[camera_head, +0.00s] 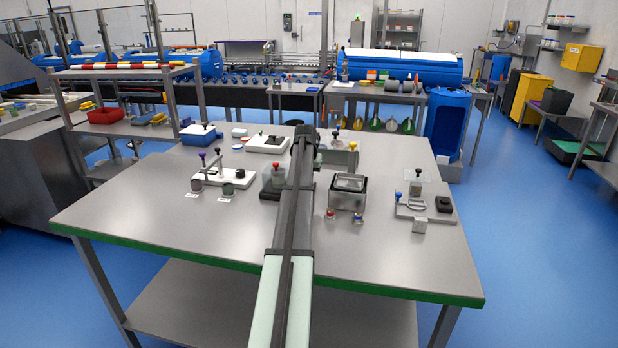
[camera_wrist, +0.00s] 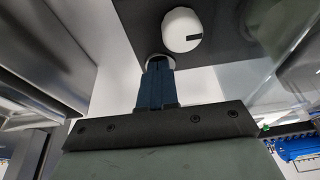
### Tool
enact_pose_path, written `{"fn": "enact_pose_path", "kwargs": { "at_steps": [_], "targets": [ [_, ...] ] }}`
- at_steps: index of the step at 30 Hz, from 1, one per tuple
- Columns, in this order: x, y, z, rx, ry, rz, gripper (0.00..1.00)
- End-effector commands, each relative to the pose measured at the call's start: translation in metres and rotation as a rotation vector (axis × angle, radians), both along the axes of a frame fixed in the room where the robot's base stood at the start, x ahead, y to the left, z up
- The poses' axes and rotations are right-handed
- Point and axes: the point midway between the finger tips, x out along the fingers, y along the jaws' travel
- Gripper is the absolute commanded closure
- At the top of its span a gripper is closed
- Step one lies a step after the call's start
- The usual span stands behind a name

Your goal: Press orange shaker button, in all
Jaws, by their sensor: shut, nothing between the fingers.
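My gripper (camera_wrist: 158,64) is shut and empty, its dark blue fingers pressed together. In the wrist view the fingertips are at a small pale round part at the edge of a dark panel (camera_wrist: 222,22); I cannot tell whether they touch it. A white knob (camera_wrist: 181,30) with a black mark sits on that panel, just beside the tips. No orange button can be made out; the fingers may cover it. In the head view a white device with a black top (camera_head: 256,146), possibly the shaker, lies left of my arm's far end.
The grey table (camera_head: 150,215) also holds a white stand with small cups (camera_head: 222,177), a red-knobbed block (camera_head: 270,192), a metal box (camera_head: 347,192), a yellow-knobbed device (camera_head: 340,158) and a blue-knobbed fixture (camera_head: 411,211). The front of the table is clear on both sides of my arm.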

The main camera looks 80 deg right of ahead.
Motion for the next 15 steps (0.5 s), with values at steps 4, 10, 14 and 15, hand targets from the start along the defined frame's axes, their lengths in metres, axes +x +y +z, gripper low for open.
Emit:
{"fn": "enact_pose_path", "kwargs": {
  "at_steps": [4, 10, 14, 15],
  "targets": [
    [-0.001, 0.005, -0.01, 0.023, 0.003, -0.001, 1.0],
    [-0.001, 0.005, 0.015, 0.012, 0.001, 0.0, 1.0],
    [-0.002, 0.005, 0.043, 0.001, 0.0, 0.0, 1.0],
    [-0.002, 0.007, 0.051, -0.001, -0.001, 0.0, 1.0]
  ]
}}
